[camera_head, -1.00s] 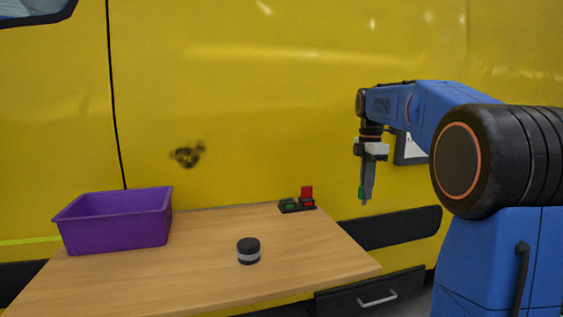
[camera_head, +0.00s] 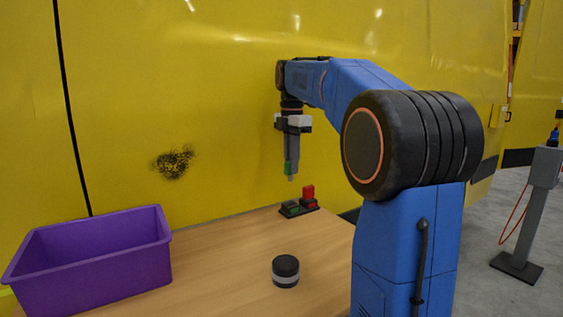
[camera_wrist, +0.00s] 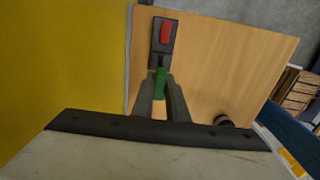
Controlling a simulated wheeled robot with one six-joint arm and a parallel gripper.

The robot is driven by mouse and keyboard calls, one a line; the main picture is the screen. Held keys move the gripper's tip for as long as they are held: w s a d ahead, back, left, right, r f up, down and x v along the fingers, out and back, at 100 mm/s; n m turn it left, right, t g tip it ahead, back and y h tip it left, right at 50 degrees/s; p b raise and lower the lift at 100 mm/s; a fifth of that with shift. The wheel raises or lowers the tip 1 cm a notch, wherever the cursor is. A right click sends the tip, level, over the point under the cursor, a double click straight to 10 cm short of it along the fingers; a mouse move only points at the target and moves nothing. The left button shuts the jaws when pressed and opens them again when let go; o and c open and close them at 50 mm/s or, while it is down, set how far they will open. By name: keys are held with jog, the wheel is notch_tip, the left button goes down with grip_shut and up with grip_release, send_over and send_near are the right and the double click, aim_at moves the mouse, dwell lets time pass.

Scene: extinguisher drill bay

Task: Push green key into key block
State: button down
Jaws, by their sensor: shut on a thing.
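My gripper (camera_head: 291,172) points down and is shut on the green key (camera_head: 287,168). In the wrist view, the green key (camera_wrist: 160,82) shows between the fingertips. The black key block (camera_head: 299,211) sits at the back right of the table, with a red key (camera_head: 308,192) standing upright in its right side. In the head view, my gripper appears above the block with a gap below the key. In the wrist view, the block (camera_wrist: 155,42) lies beyond the key, which hides its near end.
A purple bin (camera_head: 100,272) stands at the table's left. A black and grey round piece (camera_head: 286,271) lies on the table (camera_head: 225,265) in front of the block. The yellow vehicle side (camera_head: 220,120) rises behind. A grey post (camera_head: 528,215) stands on the floor at right.

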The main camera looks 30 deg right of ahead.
aim_at(291, 179)
jog(key=shift+f, duration=2.7)
jog(key=shift+f, duration=2.05)
jog(key=c, duration=1.7)
grip_release()
jog(key=shift+o, duration=0.2)
jog(key=shift+r, duration=0.15)
notch_tip(291, 179, up, 17)
jog(key=shift+r, duration=0.1)
